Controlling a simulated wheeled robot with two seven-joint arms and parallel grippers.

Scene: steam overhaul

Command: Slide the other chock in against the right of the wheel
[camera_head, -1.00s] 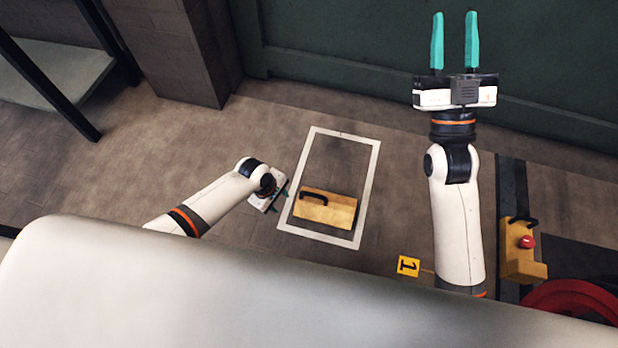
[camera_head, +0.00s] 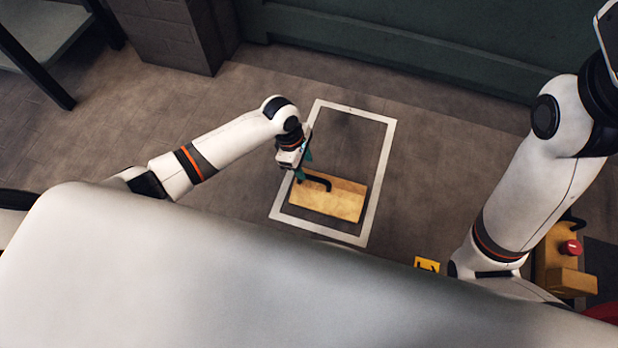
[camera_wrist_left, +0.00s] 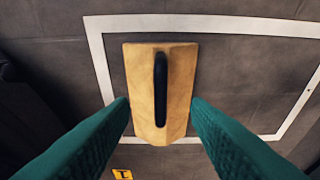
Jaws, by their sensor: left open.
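The chock (camera_head: 333,200) is a yellow wooden block with a black handle on top. It lies on the floor inside the white painted rectangle (camera_head: 383,170), near its front end. My left gripper (camera_head: 304,165) is open above the left end of the chock, close to its handle. In the left wrist view the chock (camera_wrist_left: 178,90) lies between and beyond the two green fingers, its handle running lengthwise between them. The right arm shows on the right; its fingers are out of frame. The wheel's red edge is barely in view at the bottom right corner.
A yellow floor marker (camera_head: 427,264) lies near the front. A green wall (camera_head: 430,50) and a grey pillar (camera_head: 165,35) bound the back. Floor around the rectangle is clear.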

